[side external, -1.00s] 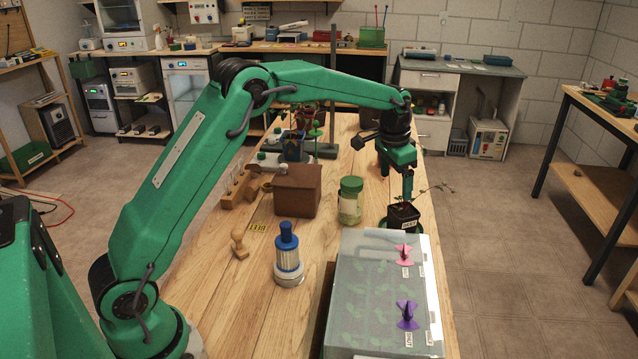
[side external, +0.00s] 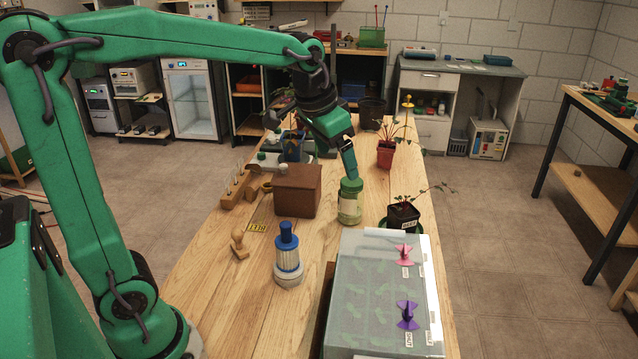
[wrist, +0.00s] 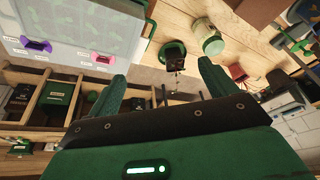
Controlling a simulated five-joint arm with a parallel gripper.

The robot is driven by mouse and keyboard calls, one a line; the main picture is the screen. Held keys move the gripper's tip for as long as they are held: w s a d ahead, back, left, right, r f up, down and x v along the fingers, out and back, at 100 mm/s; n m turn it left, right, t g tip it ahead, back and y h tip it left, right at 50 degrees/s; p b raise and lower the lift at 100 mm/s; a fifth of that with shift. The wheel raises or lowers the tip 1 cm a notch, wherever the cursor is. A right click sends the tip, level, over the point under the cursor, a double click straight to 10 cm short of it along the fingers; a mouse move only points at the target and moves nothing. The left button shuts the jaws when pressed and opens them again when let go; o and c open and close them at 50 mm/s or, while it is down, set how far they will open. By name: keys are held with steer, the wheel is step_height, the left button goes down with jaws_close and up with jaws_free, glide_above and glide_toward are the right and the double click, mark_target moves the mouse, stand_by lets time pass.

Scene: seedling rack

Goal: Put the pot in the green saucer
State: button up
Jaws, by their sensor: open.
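The black square pot (side external: 404,214) with a white label holds a leggy seedling and stands upright in the green saucer (side external: 386,225), behind the grey tray. The saucer's rim shows around the pot's left side; the rest is mostly hidden. In the wrist view the pot (wrist: 174,60) overlaps the saucer (wrist: 165,46), beyond my fingertips. My gripper (side external: 352,174) is just behind and above the green-lidded jar, left of the pot and apart from it. In the wrist view my gripper (wrist: 162,69) has its fingers spread with nothing held between them.
The green-lidded jar (side external: 350,206) stands close to my gripper. A brown box (side external: 298,195) is left of it, and a red potted plant (side external: 386,156) stands behind.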

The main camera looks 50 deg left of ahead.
steer(key=s+f, duration=0.2)
steer(key=s, duration=0.7)
steer(key=s+f+n+t, duration=0.1)
steer(key=s, duration=0.7)
steer(key=shift+s+d+f+n+t, duration=0.3)
steer(key=shift+s+f, duration=0.05)
steer(key=shift+s, duration=0.05)
